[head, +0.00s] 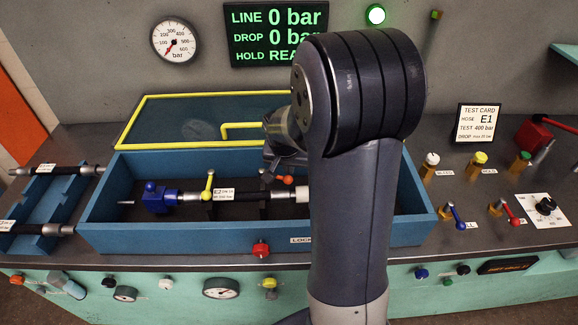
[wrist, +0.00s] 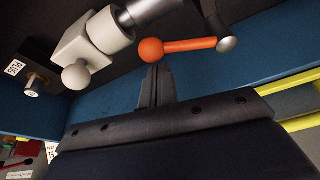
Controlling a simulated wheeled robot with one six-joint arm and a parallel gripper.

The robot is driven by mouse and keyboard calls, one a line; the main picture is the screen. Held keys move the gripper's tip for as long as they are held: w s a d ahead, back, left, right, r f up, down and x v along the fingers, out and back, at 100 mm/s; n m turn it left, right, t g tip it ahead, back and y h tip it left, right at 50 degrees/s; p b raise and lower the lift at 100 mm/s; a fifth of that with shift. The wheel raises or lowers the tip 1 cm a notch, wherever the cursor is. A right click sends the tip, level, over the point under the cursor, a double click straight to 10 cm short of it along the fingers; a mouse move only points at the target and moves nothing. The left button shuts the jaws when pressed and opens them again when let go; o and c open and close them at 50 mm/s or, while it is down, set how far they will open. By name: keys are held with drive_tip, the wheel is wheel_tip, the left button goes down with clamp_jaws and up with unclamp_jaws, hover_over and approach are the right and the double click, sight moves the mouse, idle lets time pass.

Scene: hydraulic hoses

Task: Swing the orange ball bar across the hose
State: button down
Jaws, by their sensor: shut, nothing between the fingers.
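The orange ball bar (wrist: 190,46) shows in the wrist view, running from a grey pivot (wrist: 227,44) to its ball end. It lies beside the silver hose fitting (wrist: 140,10), not over it. In the head view the orange ball bar (head: 284,180) is small, behind the hose (head: 255,196), which lies in the blue trough. My gripper (wrist: 154,70) is shut and empty, its fingertips just by the orange ball; I cannot tell if they touch. In the head view my arm hides much of the gripper and the hose's right end.
A yellow ball bar (head: 208,185) crosses the hose at the left, near a blue block (head: 160,199). A white block (wrist: 90,45) with a ball knob is left in the wrist view. The blue trough's wall (head: 180,238) and yellow-framed lid (head: 160,120) surround the space.

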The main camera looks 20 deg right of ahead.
sight(285, 182)
drive_tip(key=shift+s+a+f+m+b, duration=0.1)
drive_tip(key=shift+s+a+m+b, duration=0.2)
drive_tip(key=shift+m+b, duration=0.45)
drive_tip(key=m+b, duration=0.1)
drive_tip(key=s+a+m+h+b, duration=0.1)
drive_tip(key=b, duration=0.1)
drive_tip(key=shift+f+g, duration=0.2)
drive_tip(key=shift+g, duration=0.1)
drive_tip(key=s+a+m+g+b, duration=0.1)
drive_tip(key=m+b, duration=0.1)
drive_tip(key=shift+a+m+b, duration=0.2)
drive_tip(key=shift+m+b, duration=0.05)
drive_tip(key=shift+b, duration=0.05)
drive_tip(key=m, duration=0.1)
drive_tip(key=a+m+b, duration=0.1)
drive_tip(key=shift+s+a+r+m+g+h, duration=0.15)
drive_tip(key=shift+s+a+m+g+h, duration=0.15)
drive_tip(key=shift+m+g+h, duration=0.1)
drive_tip(key=a+m, duration=0.1)
drive_tip(key=a+m+g+b, duration=0.1)
drive_tip(key=m, duration=0.1)
drive_tip(key=shift+s, duration=0.15)
drive_tip(key=shift+a+r, duration=0.1)
drive_tip(key=shift+a, duration=0.45)
